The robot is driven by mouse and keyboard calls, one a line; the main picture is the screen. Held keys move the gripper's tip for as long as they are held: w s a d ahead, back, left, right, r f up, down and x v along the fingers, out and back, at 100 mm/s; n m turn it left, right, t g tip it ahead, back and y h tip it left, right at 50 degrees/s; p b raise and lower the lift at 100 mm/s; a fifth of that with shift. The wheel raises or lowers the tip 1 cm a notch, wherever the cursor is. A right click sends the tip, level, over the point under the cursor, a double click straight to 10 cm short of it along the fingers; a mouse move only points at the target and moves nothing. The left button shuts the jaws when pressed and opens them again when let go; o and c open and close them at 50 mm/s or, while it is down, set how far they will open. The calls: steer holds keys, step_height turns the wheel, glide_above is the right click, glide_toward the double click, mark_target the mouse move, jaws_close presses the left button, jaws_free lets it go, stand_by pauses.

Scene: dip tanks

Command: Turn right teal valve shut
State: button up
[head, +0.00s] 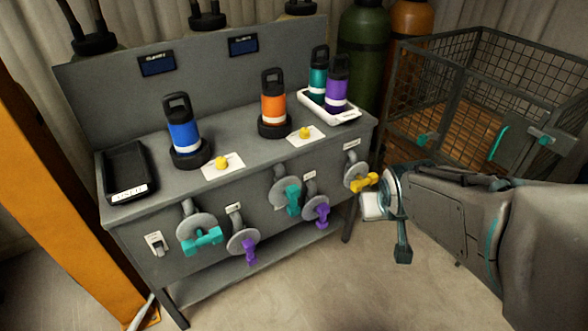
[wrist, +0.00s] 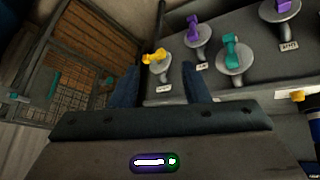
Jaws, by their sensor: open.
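The right teal valve (head: 293,200) is on the bench's front panel, near the middle, with its handle roughly upright on a grey round flange. It also shows in the wrist view (wrist: 230,46), right of my fingers. The left teal valve (head: 202,240) has its handle lying nearly level. My gripper (head: 382,204) is at the bench's right end, beside the yellow valve (head: 364,182) and apart from the right teal valve. In the wrist view my gripper (wrist: 161,82) is open and empty, with the yellow valve (wrist: 154,57) beyond the gap between its fingers.
Purple valves (head: 318,212) (head: 249,248) sit beside the teal ones. Blue (head: 184,138), orange (head: 273,108), teal and purple bottles stand on the bench, the last two in a white tray (head: 345,117). A wire cage (head: 470,90) stands at right. The front floor is clear.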

steer(key=w+a+f+n+t+y+b, duration=0.2)
steer(key=w+a+f+n+t+b, duration=0.15)
steer(key=w+f+b, duration=0.85)
steer(key=n+t+y+b, duration=0.2)
steer(key=t+y+b, duration=0.3)
steer(key=y+b, duration=0.45)
glide_toward(295, 200)
steer(key=shift+h, duration=0.25)
steer(key=b+x, duration=0.3)
steer(key=x, duration=0.8)
steer(key=shift+a+r, duration=0.1)
steer(key=shift+r, duration=0.05)
jaws_close()
